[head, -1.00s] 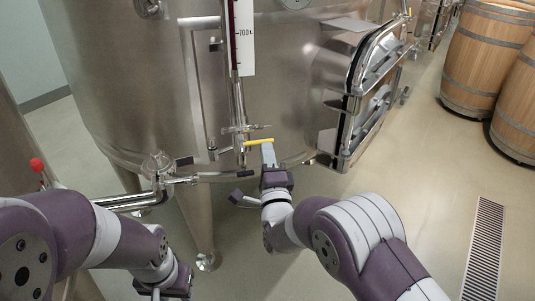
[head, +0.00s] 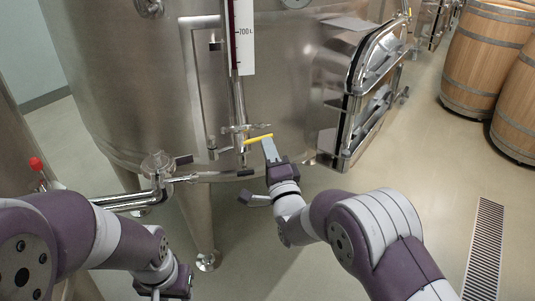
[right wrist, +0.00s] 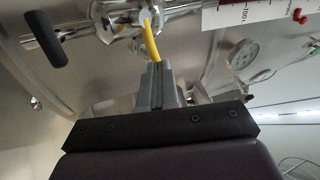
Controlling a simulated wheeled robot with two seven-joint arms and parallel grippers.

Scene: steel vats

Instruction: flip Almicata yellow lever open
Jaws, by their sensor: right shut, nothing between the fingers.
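The yellow lever (head: 258,139) sits at the bottom of the sight-gauge pipe on the front of the big steel vat (head: 140,80). It points to the right and slightly up in the head view. My right gripper (head: 269,146) is shut and empty, with its fingertips at the lever's free end. In the right wrist view, the lever (right wrist: 150,40) runs down from its valve to my shut fingertips (right wrist: 155,68); they look to be touching or very close. My left gripper (head: 165,288) is low at the bottom edge, and its fingers cannot be made out.
A black-handled valve (head: 232,173) lies just below the lever. A steel pipe (head: 125,200) with a clear fitting runs to the left. A hatch door (head: 365,95) stands out at right. Wooden barrels (head: 490,60) stand far right.

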